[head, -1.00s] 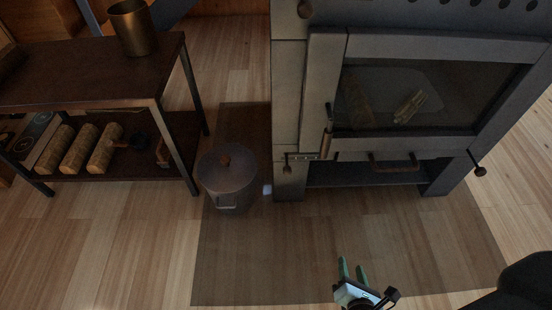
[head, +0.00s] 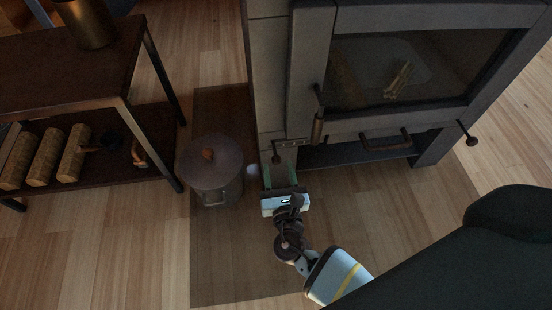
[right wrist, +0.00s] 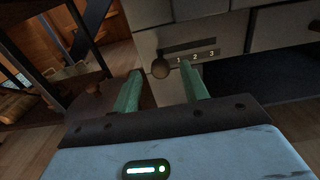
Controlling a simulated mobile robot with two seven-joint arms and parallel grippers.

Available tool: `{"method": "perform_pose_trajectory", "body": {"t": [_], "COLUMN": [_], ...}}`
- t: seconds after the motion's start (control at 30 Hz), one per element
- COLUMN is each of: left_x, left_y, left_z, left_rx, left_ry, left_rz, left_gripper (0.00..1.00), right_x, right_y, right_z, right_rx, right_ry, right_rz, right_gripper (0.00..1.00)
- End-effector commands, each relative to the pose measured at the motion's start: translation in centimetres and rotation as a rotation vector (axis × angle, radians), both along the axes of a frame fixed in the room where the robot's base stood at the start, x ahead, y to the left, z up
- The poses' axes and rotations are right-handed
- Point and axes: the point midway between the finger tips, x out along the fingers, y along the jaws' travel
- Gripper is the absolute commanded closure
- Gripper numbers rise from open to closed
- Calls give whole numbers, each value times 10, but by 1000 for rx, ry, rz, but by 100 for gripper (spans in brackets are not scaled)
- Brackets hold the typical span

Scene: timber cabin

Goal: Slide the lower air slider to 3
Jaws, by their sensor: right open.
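The lower air slider is a round dark knob (right wrist: 160,69) at the left end of a slot on the stove's front, beside the 1 of a 1-2-3 scale (right wrist: 195,55). In the head view the slider knob (head: 276,158) sits low on the stove's left front. My right gripper (head: 281,172) is just below and in front of it, fingers pointing at the stove. In the right wrist view the green fingers (right wrist: 160,80) are open, with the knob showing between their tips. I cannot tell whether either finger touches it. My left gripper is not in view.
The stove (head: 296,85) has a glass door with a hanging handle (head: 318,125) just right of the slider. A lidded metal bucket (head: 214,165) stands close left of my right gripper. A shelf table (head: 70,60) with logs is farther left. Floor in front is clear.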

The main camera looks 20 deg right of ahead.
Motion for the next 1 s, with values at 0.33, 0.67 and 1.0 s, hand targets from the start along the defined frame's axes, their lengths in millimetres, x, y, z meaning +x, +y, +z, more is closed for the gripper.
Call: {"method": "perform_pose_trajectory", "body": {"t": [0.33, 0.67, 1.0], "left_x": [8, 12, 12], "left_y": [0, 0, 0], "left_z": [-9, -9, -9], "left_rx": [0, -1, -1], "left_ry": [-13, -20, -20], "left_rz": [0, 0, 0], "left_gripper": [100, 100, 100], "right_x": [36, 38, 37], "right_y": [-10, -11, -11], "right_z": [-1, 0, 0], "right_rx": [1, 2, 2], "right_ry": [1, 2, 2], "right_rz": [-1, 0, 0], "right_gripper": [55, 58, 100]}}
